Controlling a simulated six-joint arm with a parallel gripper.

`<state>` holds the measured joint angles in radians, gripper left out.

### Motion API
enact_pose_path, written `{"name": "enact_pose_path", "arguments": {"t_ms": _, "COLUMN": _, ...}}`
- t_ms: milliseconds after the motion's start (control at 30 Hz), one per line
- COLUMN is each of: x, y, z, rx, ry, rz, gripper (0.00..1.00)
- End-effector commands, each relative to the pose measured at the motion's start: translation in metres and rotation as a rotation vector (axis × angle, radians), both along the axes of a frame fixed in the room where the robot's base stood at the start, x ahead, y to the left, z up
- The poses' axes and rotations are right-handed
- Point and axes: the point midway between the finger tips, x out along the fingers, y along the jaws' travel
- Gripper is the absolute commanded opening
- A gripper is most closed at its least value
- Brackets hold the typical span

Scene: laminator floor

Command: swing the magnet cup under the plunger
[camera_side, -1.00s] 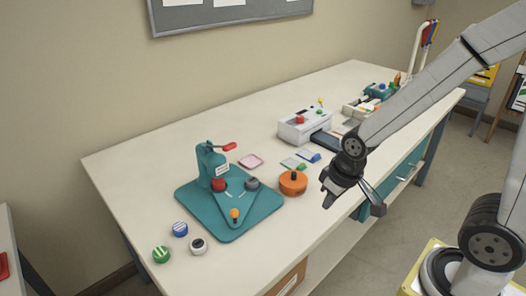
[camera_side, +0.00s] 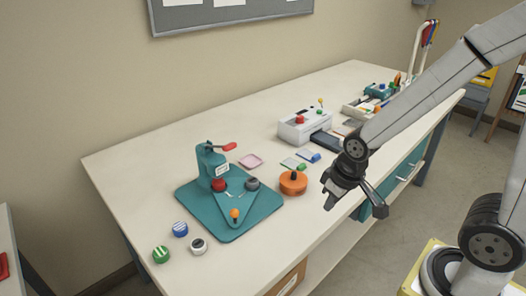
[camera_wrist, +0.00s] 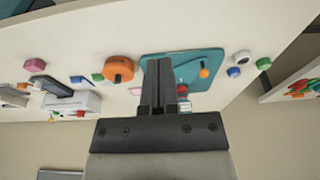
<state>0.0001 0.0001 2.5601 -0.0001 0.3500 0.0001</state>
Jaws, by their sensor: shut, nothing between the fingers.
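The teal press (camera_side: 211,162) stands on a teal base (camera_side: 190,198) on the bench, with a red-tipped lever at its top. A red cup (camera_side: 219,185) sits under the press head. A grey cup (camera_side: 252,184) sits to its right. Both lie on a triangular swing plate (camera_side: 234,200) with an orange knob (camera_side: 235,214) at its front corner. I cannot tell by marking which is the magnet cup. My gripper (camera_side: 329,203) is shut and empty, right of the press and apart from it. In the wrist view, its fingers (camera_wrist: 158,65) hide part of the base (camera_wrist: 215,58).
An orange round tub (camera_side: 293,184) stands between the press and my gripper. A white laminator (camera_side: 300,130) and small coloured cards lie behind. Blue (camera_side: 180,229), green (camera_side: 161,254) and white (camera_side: 198,246) round pieces lie at the front left. A pink tray (camera_side: 250,161) lies behind the press.

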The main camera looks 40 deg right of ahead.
Motion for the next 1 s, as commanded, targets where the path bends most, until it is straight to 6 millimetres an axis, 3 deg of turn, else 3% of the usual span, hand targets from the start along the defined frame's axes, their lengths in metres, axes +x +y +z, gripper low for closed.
{"name": "enact_pose_path", "arguments": {"t_ms": 167, "x": 0.000, "y": 0.000, "z": 0.000, "rx": 0.000, "ry": 0.000, "rz": 0.000, "gripper": 0.00}}
{"name": "enact_pose_path", "arguments": {"t_ms": 267, "x": 0.000, "y": 0.000, "z": 0.000, "rx": 0.000, "ry": 0.000, "rz": 0.000, "gripper": 0.25}}
{"name": "enact_pose_path", "arguments": {"t_ms": 400, "x": 0.006, "y": 0.002, "z": 0.000, "rx": -0.002, "ry": 0.006, "rz": 0.006, "gripper": 0.70}}
{"name": "enact_pose_path", "arguments": {"t_ms": 667, "x": 0.042, "y": 0.014, "z": 0.001, "rx": -0.026, "ry": 0.051, "rz": 0.040, "gripper": 0.71}}
{"name": "enact_pose_path", "arguments": {"t_ms": 1000, "x": 0.116, "y": 0.048, "z": -0.008, "rx": -0.113, "ry": 0.138, "rz": 0.096, "gripper": 0.71}}
